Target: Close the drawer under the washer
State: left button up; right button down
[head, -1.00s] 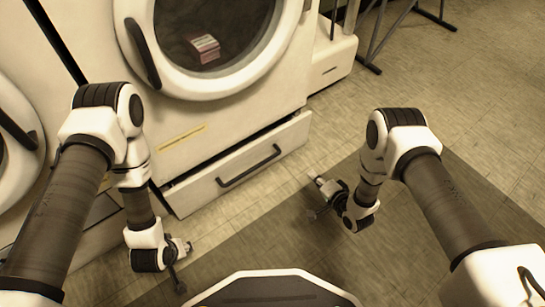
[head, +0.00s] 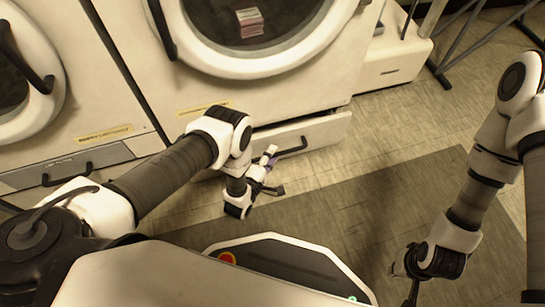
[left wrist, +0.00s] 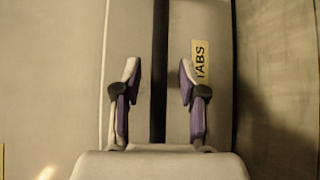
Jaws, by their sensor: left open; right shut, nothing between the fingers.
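The washer (head: 300,92) has a round glass door with a pink item behind it. The drawer (head: 325,131) under it stands partly out, with a dark gap along its top edge and a dark bar handle (head: 293,150). My left gripper (head: 272,168) is open in front of the drawer, close to the handle, and its arm hides the drawer's left part. In the left wrist view, its open purple-lined fingers (left wrist: 159,95) flank a dark vertical strip; I cannot tell if this is the handle or a gap. My right gripper (head: 404,278) is shut and empty, low on the right.
A second washer (head: 75,115) stands at the left with its own drawer (head: 70,170) below. A white box-like unit (head: 392,62) and a metal rack (head: 468,42) stand at the back right. A dark mat (head: 400,205) covers the floor ahead; the floor right of the drawer is clear.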

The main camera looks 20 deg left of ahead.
pick_arm(q)
jog(key=shift+w, duration=0.2)
grip_shut()
jog(key=w+a, duration=0.1)
jog(key=w+a+b, duration=0.1)
jog(key=w, duration=0.1)
jog(key=shift+w+a, duration=0.15)
jog(key=shift+w, duration=0.05)
jog(key=shift+w+a+r, duration=0.1)
grip_release()
send_near(267, 146)
jog(key=shift+s+a+r, duration=0.1)
jog(key=shift+s+a, duration=0.1)
jog(key=shift+s, duration=0.45)
